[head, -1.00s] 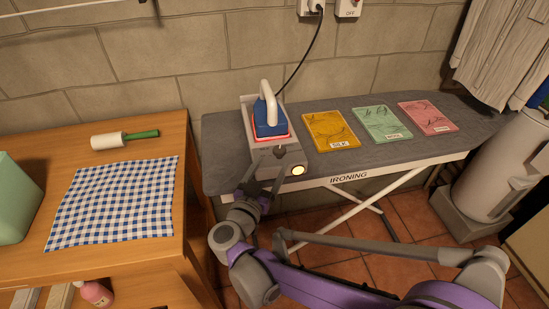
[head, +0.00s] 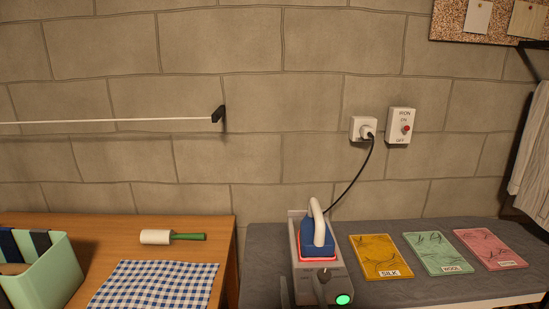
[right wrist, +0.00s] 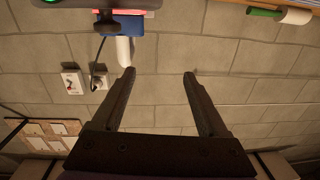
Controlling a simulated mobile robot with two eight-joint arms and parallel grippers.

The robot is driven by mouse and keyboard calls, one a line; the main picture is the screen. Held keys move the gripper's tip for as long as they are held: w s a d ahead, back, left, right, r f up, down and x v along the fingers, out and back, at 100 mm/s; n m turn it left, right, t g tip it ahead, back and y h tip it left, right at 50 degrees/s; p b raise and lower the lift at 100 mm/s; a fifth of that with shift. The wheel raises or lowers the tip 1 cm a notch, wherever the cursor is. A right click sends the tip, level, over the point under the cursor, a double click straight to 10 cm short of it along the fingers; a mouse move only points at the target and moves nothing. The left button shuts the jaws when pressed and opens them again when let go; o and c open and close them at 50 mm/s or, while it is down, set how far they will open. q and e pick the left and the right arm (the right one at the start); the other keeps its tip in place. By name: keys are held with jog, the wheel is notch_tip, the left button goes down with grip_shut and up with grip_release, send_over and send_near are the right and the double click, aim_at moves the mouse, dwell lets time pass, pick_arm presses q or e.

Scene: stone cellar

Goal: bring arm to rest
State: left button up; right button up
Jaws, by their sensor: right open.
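My right gripper (head: 302,289) is open and empty at the bottom edge of the head view, in front of the iron station (head: 337,280). In the right wrist view its two fingers (right wrist: 159,73) stand wide apart with nothing between them. The station has a dark knob (head: 323,275) and a lit green lamp (head: 343,300). The blue iron (head: 317,234) with its white handle rests on the station, above a red glowing strip. The knob also shows in the right wrist view (right wrist: 106,24), apart from the fingers. My left gripper is not in view.
Yellow, green and pink cards lie on the grey ironing board (head: 398,292). A cord runs from the iron to the wall socket (head: 362,128), beside the wall switch (head: 401,126). The wooden table (head: 110,232) holds a checked cloth (head: 150,286), a roller (head: 172,237) and a green bin (head: 45,279).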

jog(key=s+d+f+g+h, duration=0.1)
jog(key=s+d+f+g, duration=0.3)
jog(key=s+f, duration=0.3)
jog(key=s+d+f+g, duration=0.4)
jog(key=s+f+g, duration=0.15)
jog(key=s, duration=0.45)
jog(key=s+d+f+g+h, duration=0.1)
jog(key=s+d+f+g, duration=0.25)
jog(key=s+f, duration=0.4)
pick_arm(q)
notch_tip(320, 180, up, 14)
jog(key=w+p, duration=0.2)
jog(key=p, duration=1)
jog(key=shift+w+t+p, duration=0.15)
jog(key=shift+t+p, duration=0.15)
pick_arm(e)
notch_tip(320, 180, up, 14)
jog(key=w, duration=0.1)
jog(key=shift+w+r, duration=0.15)
jog(key=shift+r, duration=0.1)
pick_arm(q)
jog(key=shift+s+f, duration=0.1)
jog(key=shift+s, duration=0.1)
